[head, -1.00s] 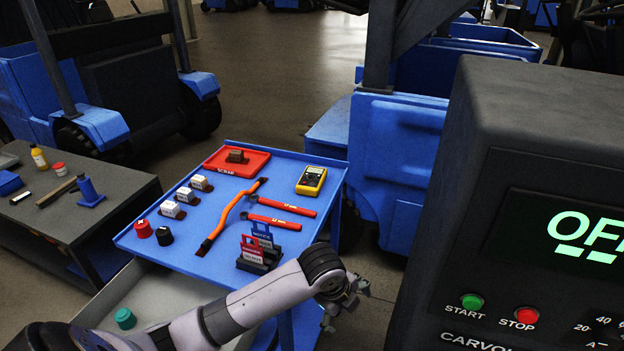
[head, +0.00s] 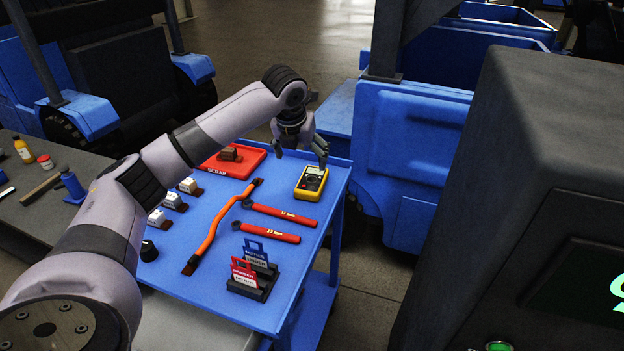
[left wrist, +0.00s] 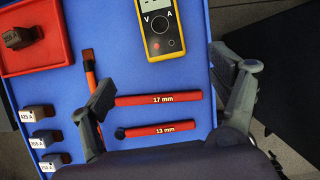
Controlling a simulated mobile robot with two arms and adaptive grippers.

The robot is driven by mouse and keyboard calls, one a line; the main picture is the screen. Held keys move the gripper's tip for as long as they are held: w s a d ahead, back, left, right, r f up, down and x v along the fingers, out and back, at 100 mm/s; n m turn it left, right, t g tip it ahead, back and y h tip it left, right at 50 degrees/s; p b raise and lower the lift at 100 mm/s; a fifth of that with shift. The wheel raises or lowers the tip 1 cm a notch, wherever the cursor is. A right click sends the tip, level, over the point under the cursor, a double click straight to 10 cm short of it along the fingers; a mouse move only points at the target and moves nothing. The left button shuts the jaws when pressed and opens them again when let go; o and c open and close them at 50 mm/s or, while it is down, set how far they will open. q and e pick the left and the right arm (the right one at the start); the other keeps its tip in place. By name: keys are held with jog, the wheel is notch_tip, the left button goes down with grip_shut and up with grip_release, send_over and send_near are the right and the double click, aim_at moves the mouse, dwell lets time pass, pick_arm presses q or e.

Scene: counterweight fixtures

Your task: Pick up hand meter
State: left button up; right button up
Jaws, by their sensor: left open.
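The hand meter (head: 311,183) is a yellow meter with a dark face, lying flat near the far right corner of the blue cart top (head: 222,262). It also shows in the left wrist view (left wrist: 160,28), at the top and cut off by the frame edge. My left gripper (head: 302,162) is open and empty, above the cart's far edge, just beyond and above the meter in the head view. In the left wrist view its two fingers (left wrist: 172,88) stand wide apart, with the meter beyond them. My right gripper is not in view.
A red scrap tray (head: 232,172) holds a brown block. A dark machine (head: 540,130) stands at right.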

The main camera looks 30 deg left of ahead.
pick_arm(q)
send_near(310, 184)
jog(key=shift+s+a+f, duration=0.1)
jog(key=shift+a+f, duration=0.05)
jog(key=shift+f, duration=0.6)
jog(key=x, duration=0.2)
jog(key=shift+w+a+f, duration=0.15)
jog(key=shift+w+f, duration=0.35)
jog(key=shift+f, duration=0.4)
jog(key=x, duration=0.3)
jog(key=shift+w+f+p, duration=0.2)
jog(key=shift+w+p, duration=0.1)
jog(key=shift+w+f, duration=0.15)
jog(key=shift+f, duration=0.3)
jog(key=shift+c, duration=1)
jog(key=c, duration=1.2)
jog(key=shift+r, duration=0.1)
jog(key=shift+c, duration=0.5)
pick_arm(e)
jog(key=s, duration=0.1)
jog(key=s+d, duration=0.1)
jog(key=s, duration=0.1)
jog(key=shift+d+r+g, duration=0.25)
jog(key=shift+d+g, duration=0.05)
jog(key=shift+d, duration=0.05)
